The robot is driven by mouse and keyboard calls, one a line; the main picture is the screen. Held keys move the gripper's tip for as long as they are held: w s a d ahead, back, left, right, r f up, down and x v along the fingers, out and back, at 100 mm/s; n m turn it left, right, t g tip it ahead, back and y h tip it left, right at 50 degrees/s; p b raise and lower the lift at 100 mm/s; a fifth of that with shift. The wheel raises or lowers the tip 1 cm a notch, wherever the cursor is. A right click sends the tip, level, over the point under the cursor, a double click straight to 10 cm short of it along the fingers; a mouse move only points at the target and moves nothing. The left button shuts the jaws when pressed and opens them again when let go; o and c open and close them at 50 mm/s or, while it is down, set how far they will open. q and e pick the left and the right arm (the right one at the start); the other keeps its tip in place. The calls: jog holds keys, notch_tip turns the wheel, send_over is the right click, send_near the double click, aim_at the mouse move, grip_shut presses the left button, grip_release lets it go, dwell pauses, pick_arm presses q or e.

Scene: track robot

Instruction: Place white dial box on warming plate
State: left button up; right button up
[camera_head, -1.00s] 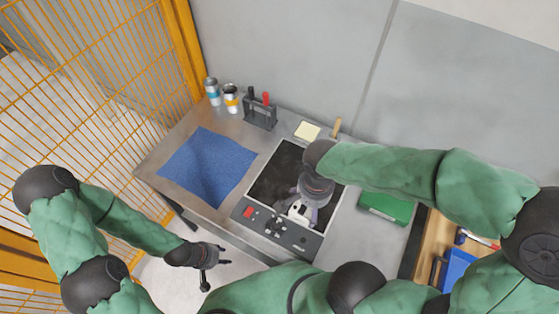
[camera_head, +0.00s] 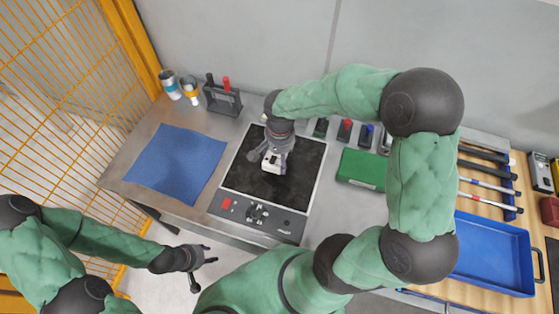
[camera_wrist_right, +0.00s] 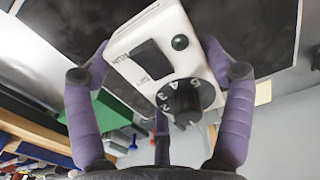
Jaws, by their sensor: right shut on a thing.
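The white dial box (camera_head: 271,162) is over the black surface of the warming plate (camera_head: 300,180) in the head view. My right gripper (camera_head: 268,157) is shut on it from above. In the right wrist view the white dial box (camera_wrist_right: 165,60) shows a black numbered dial, a dark switch and a round dark knob between the purple fingers of my right gripper (camera_wrist_right: 165,85). Whether the box touches the plate cannot be told. My left gripper (camera_head: 207,262) hangs beyond the bench's front edge, away from the plate; its finger opening is unclear.
A blue cloth (camera_head: 175,162) lies left of the plate. Cans (camera_head: 190,90) and a tool rack (camera_head: 222,97) stand behind. A green box (camera_head: 362,169) is right of the plate. A blue tray (camera_head: 492,255) and tools are farther right. A yellow mesh fence (camera_head: 60,90) borders the left.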

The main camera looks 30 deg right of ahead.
aim_at(279, 161)
jog(key=shift+w+d+f, duration=0.15)
jog(key=shift+w+f, duration=0.2)
jog(key=shift+f, duration=0.15)
jog(key=shift+f+b, duration=0.8)
jog(key=shift+f, duration=0.7)
jog(key=shift+f, duration=0.15)
jog(key=o, duration=1.2)
jog(key=shift+w+r, duration=0.1)
jog(key=shift+r, duration=0.4)
notch_tip(279, 161, up, 11)
jog(key=p, duration=0.4)
jog(key=shift+r, duration=0.15)
